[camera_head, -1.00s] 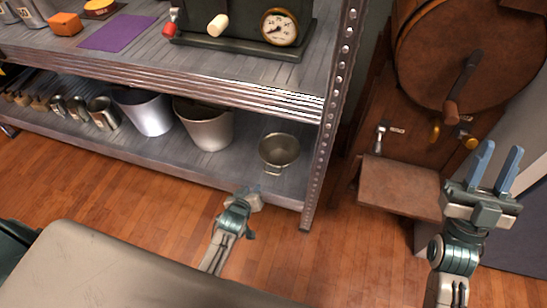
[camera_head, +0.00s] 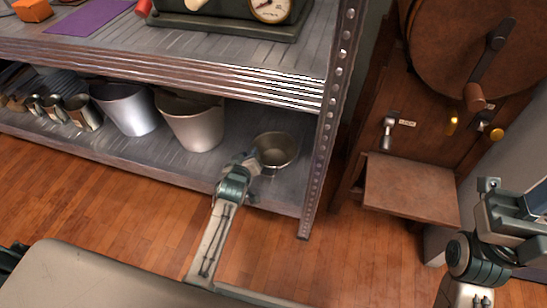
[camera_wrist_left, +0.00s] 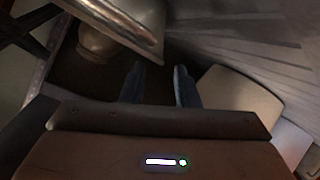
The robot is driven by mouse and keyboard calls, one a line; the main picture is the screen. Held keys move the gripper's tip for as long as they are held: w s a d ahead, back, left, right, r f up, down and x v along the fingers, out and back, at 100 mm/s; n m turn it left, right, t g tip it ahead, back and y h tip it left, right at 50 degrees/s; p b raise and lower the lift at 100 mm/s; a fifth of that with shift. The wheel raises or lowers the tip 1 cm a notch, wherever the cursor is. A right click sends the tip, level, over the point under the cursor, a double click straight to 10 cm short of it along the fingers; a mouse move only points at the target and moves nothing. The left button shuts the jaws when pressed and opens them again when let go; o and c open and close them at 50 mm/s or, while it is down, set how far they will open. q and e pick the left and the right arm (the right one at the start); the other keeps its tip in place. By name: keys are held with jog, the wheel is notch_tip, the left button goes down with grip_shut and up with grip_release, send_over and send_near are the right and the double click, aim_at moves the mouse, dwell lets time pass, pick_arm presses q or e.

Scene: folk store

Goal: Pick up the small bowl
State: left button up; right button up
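The small bowl (camera_head: 276,149) is a grey metal bowl, upright on the lower shelf near its right end, in the head view. My left gripper (camera_head: 250,164) is at the bowl's near left side and overlaps its edge in the picture; I cannot tell whether they touch. In the left wrist view my left gripper's two blue fingers (camera_wrist_left: 159,82) are apart with nothing visible between them. A rounded metal thing (camera_wrist_left: 103,42), which looks like the bowl, is at upper left there, beyond the fingers. My right gripper (camera_head: 532,205) is at the right edge, partly cut off.
Metal buckets (camera_head: 193,122) and small cups (camera_head: 82,112) stand left of the bowl on the lower shelf (camera_head: 150,155). The upper shelf board (camera_head: 200,75) hangs above. A perforated post (camera_head: 325,140) is close on the right, then a brown wooden machine (camera_head: 410,188).

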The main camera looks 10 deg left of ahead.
pick_arm(q)
jog(key=b+x, duration=0.1)
jog(key=x, duration=0.2)
jog(key=shift+w+f, duration=0.2)
jog(key=shift+w, duration=0.15)
grip_shut()
jog(key=shift+r, duration=0.1)
